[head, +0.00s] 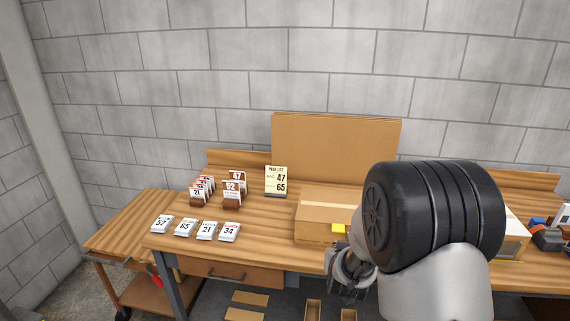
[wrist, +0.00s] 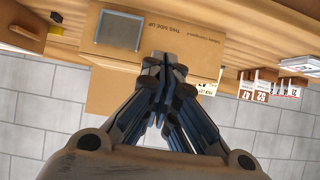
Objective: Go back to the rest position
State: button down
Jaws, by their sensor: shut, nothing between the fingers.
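My gripper (wrist: 163,62) is shut and empty. In the wrist view its fingertips meet over a cardboard box (wrist: 200,38) printed "THIS SIDE UP". In the head view my gripper (head: 345,270) is partly hidden behind my own arm, in front of the box (head: 322,228) on the workbench (head: 270,228). I cannot tell whether it touches the box.
White numbered cards 52, 65, 21 and 34 (head: 229,232) lie along the bench's front left. Racks of upright cards (head: 232,195) and a pick list sign (head: 276,181) stand behind. A wooden cart (head: 115,232) is at left. A tall cardboard panel (head: 335,148) stands at the back.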

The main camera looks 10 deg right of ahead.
jog(key=s+a+r+n+g+y, duration=0.1)
jog(key=s+a+r, duration=0.2)
jog(key=s+r, duration=0.3)
jog(key=s+a+r+n+g+y, duration=0.1)
jog(key=s+a+r+y, duration=0.1)
jog(key=s+a+r, duration=0.3)
jog(key=s+r+g, duration=0.2)
jog(key=s, duration=1.1)
jog(key=s+r+n+g, duration=0.1)
jog(key=s+r+g, duration=0.1)
jog(key=s, duration=1.1)
jog(key=shift+s+a+r, duration=0.2)
jog(key=shift+r, duration=0.25)
